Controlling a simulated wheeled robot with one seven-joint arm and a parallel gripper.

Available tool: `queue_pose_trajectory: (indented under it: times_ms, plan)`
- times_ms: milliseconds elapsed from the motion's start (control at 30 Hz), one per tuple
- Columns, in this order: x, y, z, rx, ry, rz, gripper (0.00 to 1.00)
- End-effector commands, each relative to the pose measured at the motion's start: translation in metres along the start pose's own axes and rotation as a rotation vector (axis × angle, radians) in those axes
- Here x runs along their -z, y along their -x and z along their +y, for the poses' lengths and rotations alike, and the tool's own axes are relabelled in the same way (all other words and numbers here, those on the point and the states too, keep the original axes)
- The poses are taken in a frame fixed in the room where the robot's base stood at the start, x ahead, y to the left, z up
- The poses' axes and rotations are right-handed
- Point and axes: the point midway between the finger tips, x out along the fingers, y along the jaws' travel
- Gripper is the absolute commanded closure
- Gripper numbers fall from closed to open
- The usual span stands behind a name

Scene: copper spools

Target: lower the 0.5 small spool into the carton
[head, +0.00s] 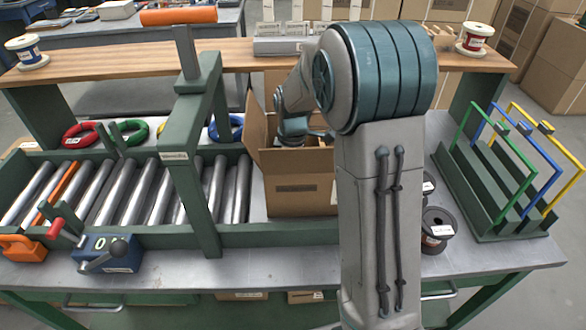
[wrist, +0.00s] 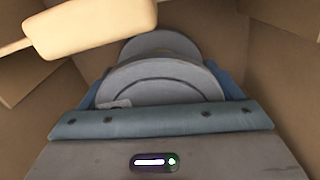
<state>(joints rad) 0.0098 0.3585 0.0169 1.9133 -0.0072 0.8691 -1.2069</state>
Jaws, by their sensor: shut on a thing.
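The open carton (head: 301,195) stands on the bench at the end of the rollers, its flaps spread. My gripper (head: 292,134) is down in the carton's mouth in the head view. In the wrist view my gripper (wrist: 160,90) is shut on a grey-flanged spool (wrist: 160,78), with a bluish finger on each side. Brown cardboard walls surround it there. A cream tag-like piece (wrist: 90,25) crosses the upper left. The spool's label is not readable, its underside is hidden, and I cannot tell whether it touches the carton floor. In the head view the spool is hidden.
A green frame (head: 190,150) over the roller conveyor (head: 130,195) stands left of the carton. Dark spools (head: 437,228) stand right of my arm, near a green rack (head: 490,205) with coloured hoops.

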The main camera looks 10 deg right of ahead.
Motion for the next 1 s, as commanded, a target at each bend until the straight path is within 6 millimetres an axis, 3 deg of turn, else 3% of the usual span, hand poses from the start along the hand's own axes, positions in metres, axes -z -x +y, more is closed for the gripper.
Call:
queue_pose_trajectory:
  times_ms: [433,467,500,767,867,1000]
  plan:
    - [0.000,-0.004,0.000,-0.001,0.000,0.000,0.47]
    - [0.000,-0.004,0.000,0.000,0.000,0.000,0.07]
    - [0.000,-0.004,0.000,0.000,0.000,0.000,0.00]
    - [0.000,-0.002,0.000,0.000,0.000,0.000,0.00]
    - [0.000,0.007,0.000,-0.001,0.000,0.001,0.00]
    - [0.000,0.034,0.001,-0.005,0.000,0.002,0.00]
